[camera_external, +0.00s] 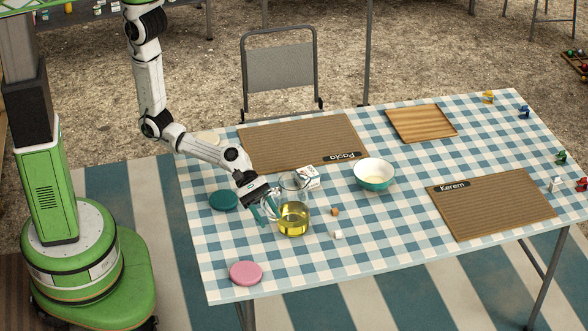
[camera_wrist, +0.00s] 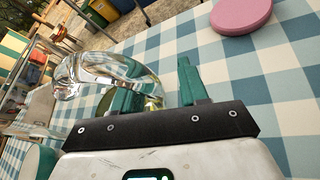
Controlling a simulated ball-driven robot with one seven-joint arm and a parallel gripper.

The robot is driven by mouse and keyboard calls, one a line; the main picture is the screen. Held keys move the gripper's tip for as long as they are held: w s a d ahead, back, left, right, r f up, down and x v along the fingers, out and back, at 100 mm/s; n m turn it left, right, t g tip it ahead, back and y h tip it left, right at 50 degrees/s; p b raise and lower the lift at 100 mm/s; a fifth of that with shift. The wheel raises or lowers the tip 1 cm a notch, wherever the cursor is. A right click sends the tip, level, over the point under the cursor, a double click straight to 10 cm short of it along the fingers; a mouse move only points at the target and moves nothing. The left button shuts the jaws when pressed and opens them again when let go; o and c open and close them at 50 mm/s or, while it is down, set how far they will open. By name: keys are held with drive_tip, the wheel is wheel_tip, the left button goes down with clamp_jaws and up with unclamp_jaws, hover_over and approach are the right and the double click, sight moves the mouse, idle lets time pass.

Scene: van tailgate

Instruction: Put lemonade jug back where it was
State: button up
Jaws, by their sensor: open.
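The lemonade jug (camera_external: 293,221) is clear glass with yellow liquid in its lower part. It stands upright on the checked tablecloth, left of the bowl. My gripper (camera_external: 262,214) is at the jug's left, handle side, low over the table, with its teal fingers apart. In the wrist view the jug (camera_wrist: 108,72) lies beside and behind the left finger of my gripper (camera_wrist: 157,80). I cannot tell whether the handle is between the fingers. A teal disc (camera_external: 223,200) lies left of my gripper, and a pink disc (camera_external: 246,273) lies at the near left corner.
A white carton (camera_external: 310,178) stands close behind the jug. A teal-and-white bowl (camera_external: 374,175) is to its right. Small brown (camera_external: 335,211) and white (camera_external: 338,234) cubes lie near the jug. Two woven mats (camera_external: 300,140) (camera_external: 490,203) and a wooden tray (camera_external: 421,123) lie farther off.

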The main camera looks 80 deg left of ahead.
drive_tip(key=shift+w, duration=0.1)
drive_tip(key=shift+r, duration=0.2)
drive_tip(key=v, duration=1.2)
drive_tip(key=a+f+m+y, duration=0.2)
drive_tip(key=a+m, duration=0.1)
drive_tip(key=a+f+m+y, duration=0.2)
drive_tip(key=a+m, duration=0.2)
drive_tip(key=a+f+m+y, duration=0.2)
drive_tip(key=a+m, duration=0.1)
drive_tip(key=shift+s+a+m+g+p, duration=0.3)
drive_tip(key=shift+s+m+p, duration=0.1)
drive_tip(key=a+m+y, duration=0.1)
drive_tip(key=a, duration=0.1)
drive_tip(key=a+f+m+y, duration=0.1)
drive_tip(key=a, duration=0.1)
drive_tip(key=s+a+m+y, duration=0.1)
drive_tip(key=a, duration=0.1)
drive_tip(key=shift+a+f+g+y, duration=0.35)
drive_tip(key=shift+a+g+y, duration=0.05)
drive_tip(key=a+m+y, duration=0.1)
drive_tip(key=a, duration=0.1)
drive_tip(key=s+a+m+y, duration=0.1)
drive_tip(key=a, duration=0.1)
drive_tip(key=s+a+m+g, duration=0.1)
drive_tip(key=a, duration=0.1)
drive_tip(key=shift+a+f+y, duration=0.15)
drive_tip(key=shift+y, duration=0.25)
drive_tip(key=shift+s+a, duration=0.25)
drive_tip(key=shift+a, duration=0.25)
